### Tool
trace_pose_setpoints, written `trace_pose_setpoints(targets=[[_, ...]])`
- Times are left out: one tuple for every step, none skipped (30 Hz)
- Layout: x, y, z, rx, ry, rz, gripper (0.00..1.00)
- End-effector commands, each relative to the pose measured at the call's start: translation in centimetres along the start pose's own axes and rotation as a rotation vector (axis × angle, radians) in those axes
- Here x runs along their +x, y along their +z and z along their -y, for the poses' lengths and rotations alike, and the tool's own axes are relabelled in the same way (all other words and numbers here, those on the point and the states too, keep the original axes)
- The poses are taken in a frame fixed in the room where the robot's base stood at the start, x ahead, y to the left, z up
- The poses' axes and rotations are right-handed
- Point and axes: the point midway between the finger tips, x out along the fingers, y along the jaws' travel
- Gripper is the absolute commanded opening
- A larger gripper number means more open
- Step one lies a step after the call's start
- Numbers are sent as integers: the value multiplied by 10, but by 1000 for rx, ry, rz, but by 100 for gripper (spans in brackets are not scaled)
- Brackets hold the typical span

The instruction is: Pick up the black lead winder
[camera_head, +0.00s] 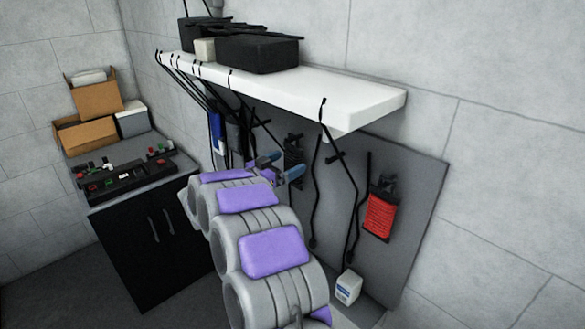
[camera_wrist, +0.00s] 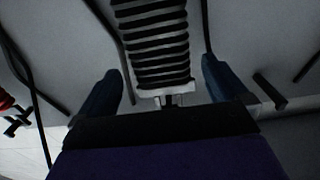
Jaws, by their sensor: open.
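The black lead winder (camera_head: 293,152) hangs on the grey back panel under the white shelf, just beyond my gripper (camera_head: 281,167). In the wrist view the winder (camera_wrist: 151,42) shows as dark bands of wound lead over a pale core, with a white end piece at its lower end. My gripper (camera_wrist: 163,85) is open, with one blue finger on each side of the winder in that picture. A gap shows between each finger and the winder, and I see no contact. How deep the winder lies between the fingers is hard to tell.
A red lead winder (camera_head: 381,215) hangs to the right on the panel (camera_head: 416,205). Black leads hang from the white shelf (camera_head: 330,95) around my gripper. A white bottle (camera_head: 347,287) stands below. A black cabinet (camera_head: 150,245) with boxes is at left.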

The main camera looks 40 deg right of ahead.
Motion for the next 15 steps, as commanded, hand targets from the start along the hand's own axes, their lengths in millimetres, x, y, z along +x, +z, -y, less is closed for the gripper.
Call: trace_pose_setpoints(targets=[[10,0,0,2,5,-2,100],[14,-1,1,4,5,-1,100],[20,-1,2,5,4,0,100],[23,-1,2,4,2,0,100],[26,-1,2,4,2,0,100],[30,-1,2,3,2,0,100],[32,-1,2,3,1,0,100],[33,-1,2,2,1,0,100],[34,-1,2,2,1,0,100],[35,-1,2,2,0,0,100],[35,-1,2,2,0,0,100],[35,-1,3,1,0,0,100],[35,-1,3,1,0,0,100],[35,-1,3,1,0,0,100],[35,-1,3,1,0,1,100]])
